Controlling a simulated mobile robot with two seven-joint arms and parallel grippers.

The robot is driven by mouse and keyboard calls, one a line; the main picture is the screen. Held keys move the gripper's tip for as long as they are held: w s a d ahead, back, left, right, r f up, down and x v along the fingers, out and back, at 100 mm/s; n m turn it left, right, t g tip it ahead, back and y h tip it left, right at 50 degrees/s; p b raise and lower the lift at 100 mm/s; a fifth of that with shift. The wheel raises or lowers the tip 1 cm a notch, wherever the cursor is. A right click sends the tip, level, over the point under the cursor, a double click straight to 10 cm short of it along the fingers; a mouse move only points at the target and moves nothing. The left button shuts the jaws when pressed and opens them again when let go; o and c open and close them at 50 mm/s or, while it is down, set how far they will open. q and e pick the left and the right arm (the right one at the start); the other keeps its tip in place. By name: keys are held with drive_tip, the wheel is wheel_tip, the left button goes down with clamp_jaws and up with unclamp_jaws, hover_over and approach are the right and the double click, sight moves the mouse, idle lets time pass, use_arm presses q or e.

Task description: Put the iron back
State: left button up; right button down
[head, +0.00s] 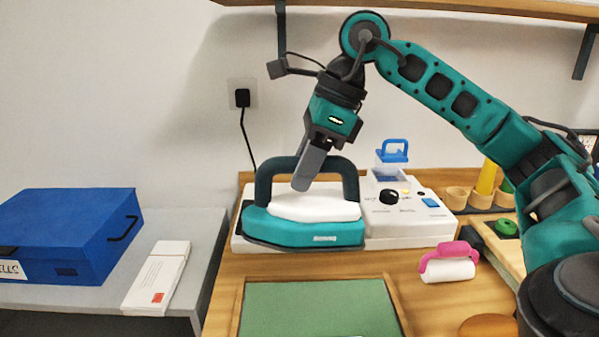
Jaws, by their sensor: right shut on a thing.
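The iron (305,233), teal and white with a dark arched handle, is in the middle of the head view. It is at the left part of a white station (410,225) with a black knob and a blue button; I cannot tell whether it touches the station or is just above it. My right gripper (304,180) comes down from above and is shut on the iron's handle. The fingers hide part of the handle. My left gripper is not in view.
A green mat (320,308) in a wooden frame lies in front. A pink-handled roller (448,264) lies to the right. A blue box (65,235) and white envelopes (157,278) are on a grey surface at left. A black plug (242,97) with a cord is on the wall.

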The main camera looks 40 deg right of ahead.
drive_tip(key=w+d+p, duration=0.2)
drive_tip(key=w+d, duration=0.8)
drive_tip(key=w, duration=0.2)
use_arm(q)
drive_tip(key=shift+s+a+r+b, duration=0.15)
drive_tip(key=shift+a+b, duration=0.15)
drive_tip(key=shift+b, duration=0.1)
use_arm(e)
wheel_tip(320, 180, down, 7)
drive_tip(key=shift+w+d+r, duration=0.15)
drive_tip(key=shift+w+d, duration=0.2)
drive_tip(key=shift+w, duration=0.05)
drive_tip(key=c, duration=1.2)
unclamp_jaws()
drive_tip(key=shift+f, duration=0.3)
drive_tip(key=o, duration=0.4)
drive_tip(key=shift+s, duration=0.1)
drive_tip(key=shift+r, duration=0.15)
